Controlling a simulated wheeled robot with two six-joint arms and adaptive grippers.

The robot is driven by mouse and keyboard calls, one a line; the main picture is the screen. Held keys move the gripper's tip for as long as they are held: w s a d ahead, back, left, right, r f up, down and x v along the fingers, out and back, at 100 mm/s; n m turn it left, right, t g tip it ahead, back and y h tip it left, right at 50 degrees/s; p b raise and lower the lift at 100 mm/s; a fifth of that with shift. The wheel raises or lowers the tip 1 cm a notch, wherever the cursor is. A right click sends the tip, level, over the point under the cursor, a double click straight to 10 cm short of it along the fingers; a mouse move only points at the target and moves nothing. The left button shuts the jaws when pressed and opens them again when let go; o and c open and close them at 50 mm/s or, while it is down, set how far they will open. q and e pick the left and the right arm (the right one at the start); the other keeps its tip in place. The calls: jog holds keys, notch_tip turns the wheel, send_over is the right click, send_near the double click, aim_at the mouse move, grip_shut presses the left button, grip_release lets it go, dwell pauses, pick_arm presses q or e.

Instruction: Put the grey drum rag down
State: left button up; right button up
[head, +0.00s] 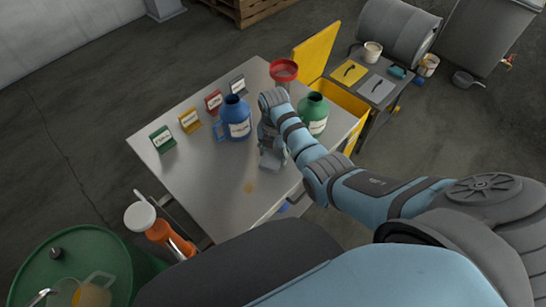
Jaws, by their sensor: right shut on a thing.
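My right gripper (271,148) points down over the middle of the grey metal table (205,185). It is shut on the grey drum rag (273,162), a small grey patch at its fingertips. The rag is low over the tabletop; I cannot tell whether it touches the surface. My own gripper and forearm hide part of it. My left gripper is not in view.
A blue jug (236,120) stands just left of the right gripper, a green jug (313,115) to its right. A yellow stain (249,187) marks the clear front area.

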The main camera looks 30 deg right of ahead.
aim_at(274, 152)
jog(key=shift+f, duration=0.65)
jog(key=shift+r, duration=0.1)
jog(key=o, duration=0.8)
jog(key=shift+c, duration=0.2)
jog(key=o, duration=0.5)
jog(key=shift+c, duration=0.2)
notch_tip(274, 152, up, 12)
jog(key=p, duration=0.3)
